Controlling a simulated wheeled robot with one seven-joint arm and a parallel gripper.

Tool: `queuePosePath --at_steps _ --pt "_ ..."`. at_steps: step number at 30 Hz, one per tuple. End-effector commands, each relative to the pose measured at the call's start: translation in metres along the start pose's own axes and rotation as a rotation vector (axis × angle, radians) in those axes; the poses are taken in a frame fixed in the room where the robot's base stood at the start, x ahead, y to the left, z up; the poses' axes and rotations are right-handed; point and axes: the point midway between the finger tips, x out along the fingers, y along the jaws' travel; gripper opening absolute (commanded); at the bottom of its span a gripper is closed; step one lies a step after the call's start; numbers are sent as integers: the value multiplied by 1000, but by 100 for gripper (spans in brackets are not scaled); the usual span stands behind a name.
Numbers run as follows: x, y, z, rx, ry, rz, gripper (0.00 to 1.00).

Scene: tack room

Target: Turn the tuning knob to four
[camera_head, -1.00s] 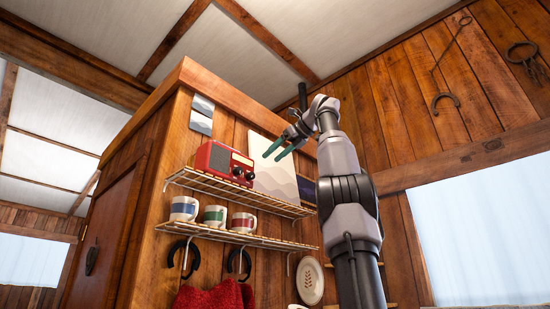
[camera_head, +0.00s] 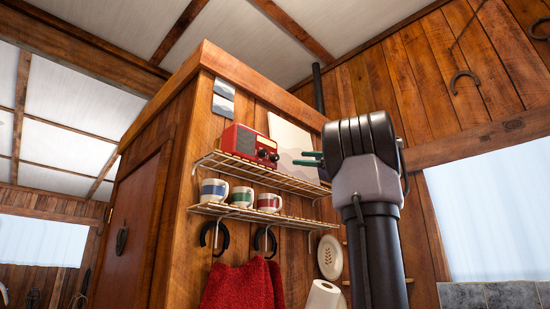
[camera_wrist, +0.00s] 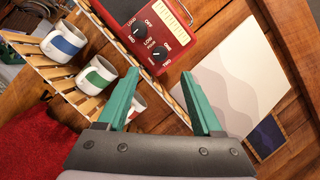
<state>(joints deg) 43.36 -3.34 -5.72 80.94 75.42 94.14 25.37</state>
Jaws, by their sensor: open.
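The red radio (camera_head: 250,146) stands on the upper wire shelf, its front with two dark knobs facing right. In the wrist view the radio (camera_wrist: 177,12) is upper middle, tilted. In the head view my gripper (camera_head: 306,158) is right of the radio, partly hidden behind my arm.
The upper shelf (camera_head: 290,182) also holds a pale picture panel (camera_head: 288,134) behind my fingers. Several mugs (camera_head: 242,197) stand on the lower shelf (camera_head: 270,216). A red cloth (camera_head: 240,287), a plate (camera_head: 330,257) and a paper roll (camera_head: 323,296) are below.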

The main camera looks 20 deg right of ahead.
Motion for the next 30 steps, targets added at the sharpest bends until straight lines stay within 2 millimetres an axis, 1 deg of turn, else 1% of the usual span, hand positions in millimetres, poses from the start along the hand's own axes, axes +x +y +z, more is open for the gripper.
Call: queuePosePath --at_steps 2,5,12,15,18,24,30 --pt "6 0 -1 -5 -1 -3 67" --pt "20 0 0 -5 -3 0 67" --pt "66 0 0 -4 -3 1 67" --pt "83 0 0 -3 -3 0 67" --pt "95 0 0 -3 -3 1 67" --pt "106 0 0 -2 -2 0 67" --pt "107 0 0 -2 -1 -1 67"
